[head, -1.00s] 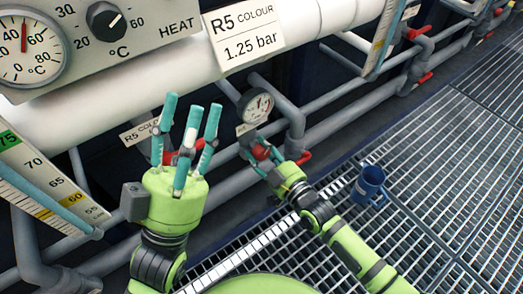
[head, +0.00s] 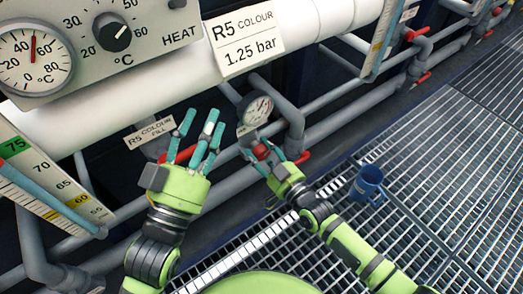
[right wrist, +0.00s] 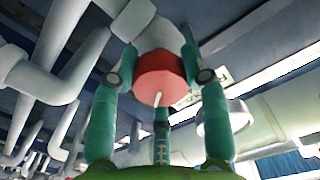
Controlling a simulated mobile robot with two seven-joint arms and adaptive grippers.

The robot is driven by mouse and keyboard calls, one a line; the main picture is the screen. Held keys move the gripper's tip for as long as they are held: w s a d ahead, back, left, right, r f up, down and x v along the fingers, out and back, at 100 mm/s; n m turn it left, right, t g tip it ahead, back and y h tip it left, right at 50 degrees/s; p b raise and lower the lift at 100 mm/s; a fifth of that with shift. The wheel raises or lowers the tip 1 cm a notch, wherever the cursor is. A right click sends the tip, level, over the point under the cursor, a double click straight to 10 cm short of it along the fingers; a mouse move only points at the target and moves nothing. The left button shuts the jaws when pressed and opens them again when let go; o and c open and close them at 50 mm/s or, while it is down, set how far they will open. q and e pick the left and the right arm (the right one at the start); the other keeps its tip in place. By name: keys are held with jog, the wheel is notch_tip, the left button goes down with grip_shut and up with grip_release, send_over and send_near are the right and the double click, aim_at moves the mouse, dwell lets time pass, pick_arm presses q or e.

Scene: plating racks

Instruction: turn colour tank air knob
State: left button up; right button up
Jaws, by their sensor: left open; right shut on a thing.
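The red air knob (head: 261,152) sits on grey pipework just below a round pressure gauge (head: 254,111). My right gripper (head: 263,159) is shut on the knob, its teal fingers around it. In the right wrist view the red knob (right wrist: 160,72) fills the space between the fingers, with a white pointer mark on its face. A sign (head: 246,38) above reads R5 COLOUR, 1.25 bar. The gauge's reading is too small to make out. My left gripper (head: 200,128) is open and empty, left of the gauge and in front of the lower pipes.
A heat control panel (head: 160,20) stands at top left above a thick white pipe (head: 140,92). A small R5 COLOUR FILL sign (head: 150,133) hangs beside my left gripper. A blue mug (head: 367,185) stands on the floor grating (head: 440,180) at right, where floor is open.

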jog(key=o, duration=1.2)
jog(key=shift+c, duration=0.2)
jog(key=v, duration=1.2)
